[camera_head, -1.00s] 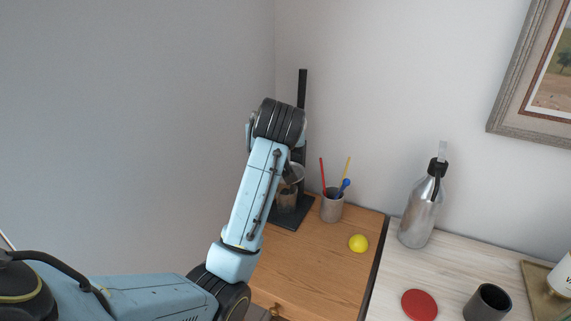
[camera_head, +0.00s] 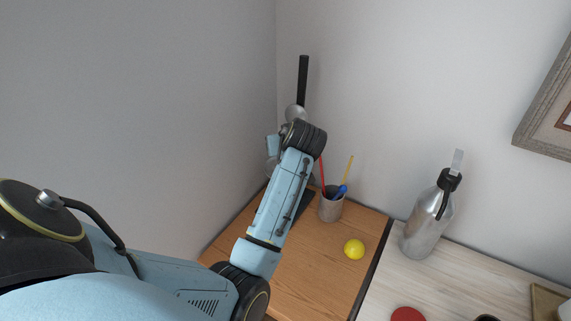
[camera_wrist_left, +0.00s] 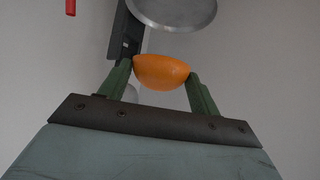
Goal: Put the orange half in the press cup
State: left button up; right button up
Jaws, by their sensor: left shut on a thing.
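The orange half (camera_wrist_left: 161,72) is between the green fingers of my left gripper (camera_wrist_left: 163,80) in the left wrist view, its flat face towards the top of the picture and its round side down. The gripper is shut on it. A round grey metal part of the press (camera_wrist_left: 175,12) shows just beyond the orange half, apart from it in the picture. In the head view the press post (camera_head: 303,80) stands in the corner behind my left arm. My arm hides the orange half, the fingers and much of the press there; I cannot make out the cup's inside.
A grey utensil pot (camera_head: 331,208) stands right of the press, close to my left arm. A yellow ball-like fruit (camera_head: 354,249) lies on the wooden top (camera_head: 325,275). A metal bottle (camera_head: 428,225) and a red disc (camera_head: 408,315) are on the pale counter.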

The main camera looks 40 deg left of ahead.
pick_arm(q)
notch_tip(320, 180, down, 4)
jog(key=shift+r, duration=0.25)
notch_tip(320, 180, down, 4)
jog(key=shift+r, duration=0.15)
jog(key=shift+w, duration=0.1)
pick_arm(e)
jog(key=shift+w+a+r, duration=0.15)
jog(key=shift+w+r, duration=0.1)
jog(key=shift+w, duration=0.55)
jog(key=shift+s+f, duration=0.1)
pick_arm(q)
jog(key=o, duration=0.7)
jog(key=shift+f, duration=0.25)
jog(key=shift+r, duration=0.25)
jog(key=v, duration=1.2)
pick_arm(e)
jog(key=shift+f, duration=0.1)
